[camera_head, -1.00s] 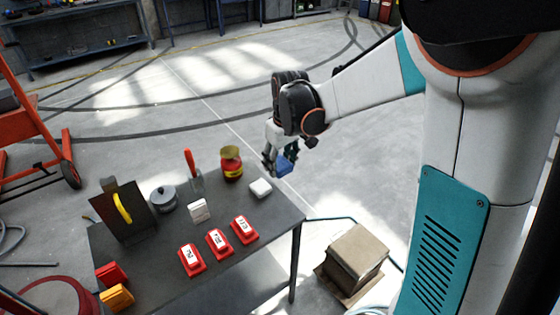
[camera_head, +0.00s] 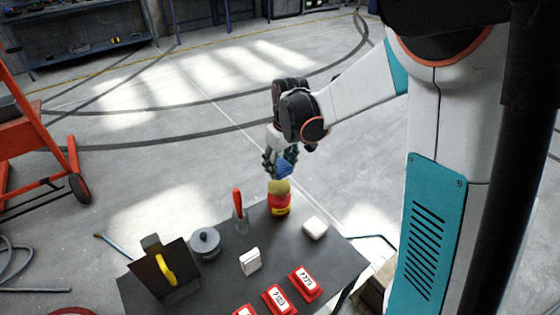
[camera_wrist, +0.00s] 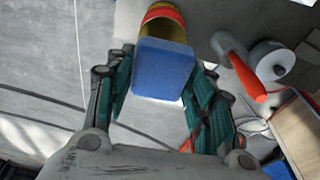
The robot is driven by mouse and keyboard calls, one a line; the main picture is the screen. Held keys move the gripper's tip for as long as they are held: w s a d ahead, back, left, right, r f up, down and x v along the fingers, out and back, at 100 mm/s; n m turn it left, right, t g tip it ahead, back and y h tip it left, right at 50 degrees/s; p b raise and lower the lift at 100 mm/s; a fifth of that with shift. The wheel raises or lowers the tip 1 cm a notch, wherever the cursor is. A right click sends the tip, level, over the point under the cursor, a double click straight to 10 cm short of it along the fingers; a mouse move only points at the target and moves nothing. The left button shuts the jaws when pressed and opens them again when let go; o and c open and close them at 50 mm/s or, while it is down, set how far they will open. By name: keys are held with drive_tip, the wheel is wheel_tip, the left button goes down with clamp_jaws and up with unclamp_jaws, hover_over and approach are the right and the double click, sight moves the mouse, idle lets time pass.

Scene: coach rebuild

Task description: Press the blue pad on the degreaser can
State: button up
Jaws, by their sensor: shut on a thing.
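My gripper (camera_head: 279,164) is shut on the blue pad (camera_head: 285,170), a small block held between the fingers. The degreaser can (camera_head: 280,203), red with yellow bands, stands upright at the far edge of the table. The pad is just above and behind the can's top in the head view; I cannot tell whether they touch. In the wrist view the pad (camera_wrist: 162,68) fills the space between the green-lined fingers and covers part of the can (camera_wrist: 166,18) beyond it.
The dark table (camera_head: 222,274) also holds a red-handled tool (camera_head: 238,204), a grey lidded pot (camera_head: 205,243), a white block (camera_head: 315,228), a white box (camera_head: 250,261), and red labelled units (camera_head: 306,282) in front. A dark upright panel with a yellow handle (camera_head: 165,269) stands left.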

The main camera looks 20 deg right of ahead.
sight(279, 186)
drive_tip(key=shift+w+a+f, duration=0.1)
drive_tip(key=shift+w, duration=0.1)
drive_tip(key=shift+s+f+b, duration=0.1)
drive_tip(key=shift+f+b, duration=1.95)
drive_tip(key=shift+f, duration=0.8)
drive_tip(key=shift+f+b, duration=0.85)
drive_tip(key=shift+f, duration=0.25)
drive_tip(key=shift+r+p, duration=2.45)
drive_tip(key=shift+r, duration=1.1)
